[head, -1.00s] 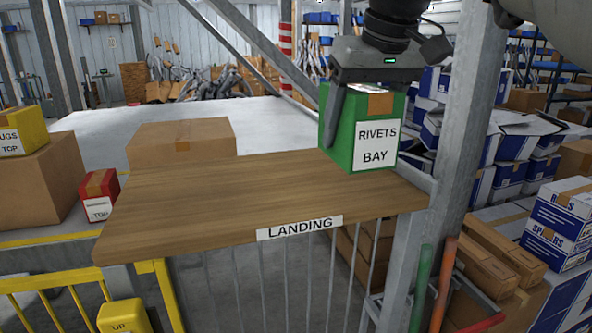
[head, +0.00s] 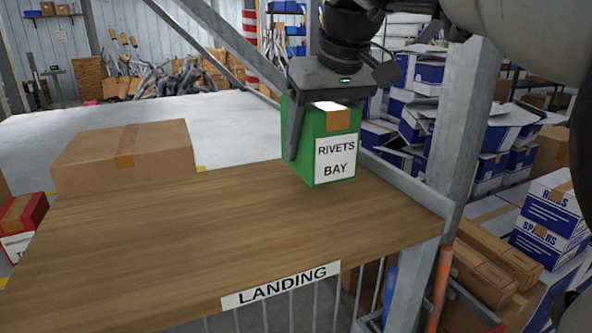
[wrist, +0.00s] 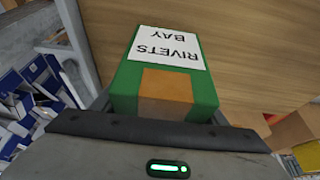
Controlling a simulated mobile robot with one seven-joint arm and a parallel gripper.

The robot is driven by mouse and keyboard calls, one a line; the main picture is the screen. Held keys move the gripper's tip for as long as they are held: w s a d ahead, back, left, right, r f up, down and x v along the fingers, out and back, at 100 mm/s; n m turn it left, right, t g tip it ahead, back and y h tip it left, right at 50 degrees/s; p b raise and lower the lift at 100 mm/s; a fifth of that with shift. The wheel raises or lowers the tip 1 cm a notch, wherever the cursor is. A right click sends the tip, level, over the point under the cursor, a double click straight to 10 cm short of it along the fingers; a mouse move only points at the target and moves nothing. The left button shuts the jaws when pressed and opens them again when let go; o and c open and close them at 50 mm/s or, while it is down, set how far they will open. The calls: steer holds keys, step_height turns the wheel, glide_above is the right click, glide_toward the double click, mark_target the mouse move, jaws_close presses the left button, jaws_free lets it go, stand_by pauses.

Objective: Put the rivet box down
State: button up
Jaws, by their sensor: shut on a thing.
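The rivet box (head: 312,170) is a green box with a white label reading RIVETS BAY and a strip of brown tape. My gripper (head: 322,135) is shut on it from above, one finger showing down its left side. The box is upright over the right part of the wooden board labelled LANDING (head: 150,255). Whether its underside touches the board I cannot tell.
A brown carton (head: 90,160) stands at the board's far left edge, and a red box (head: 22,222) is at far left. A grey steel post (head: 460,130) and rail stand close on the right. The board's left and front are bare.

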mark_target(334, 108)
steer(key=shift+f+b, duration=0.4)
steer(key=shift+f, duration=1.75)
steer(key=shift+f, duration=0.15)
steer(key=o, duration=1.6)
steer(key=shift+c, duration=0.2)
steer(key=shift+r, duration=0.45)
steer(key=p+v, duration=0.2)
steer(key=v, duration=0.9)
steer(key=shift+s+r, duration=0.1)
steer(key=shift+s, duration=0.15)
